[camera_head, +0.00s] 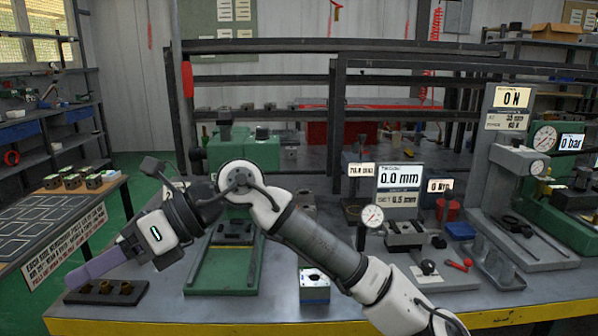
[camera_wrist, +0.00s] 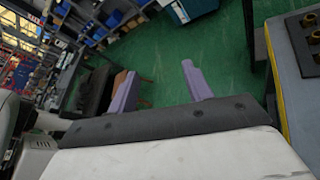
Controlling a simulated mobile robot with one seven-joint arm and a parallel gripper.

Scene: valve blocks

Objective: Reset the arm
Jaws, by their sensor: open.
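My arm reaches across the bench (camera_head: 380,310) from lower right to the left. My gripper (camera_head: 92,271) is at the far left of the head view, over or just beside the bench's left end. Its purple fingers appear just behind a dark tray (camera_head: 78,297) with several brass fittings (camera_head: 105,288); I cannot tell the gap. In the wrist view my gripper (camera_wrist: 162,86) shows two purple fingers apart, with nothing between them but green floor. A block with a blue base (camera_head: 314,286) and a round hole stands on the bench below my forearm.
A green press (camera_head: 222,278) stands behind my arm. Gauges and displays, such as the 0.0 mm sign (camera_head: 399,178), stand right of it. A side table (camera_head: 70,215) at left holds several valve blocks (camera_head: 72,181). Green floor (camera_head: 122,215) lies between side table and bench.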

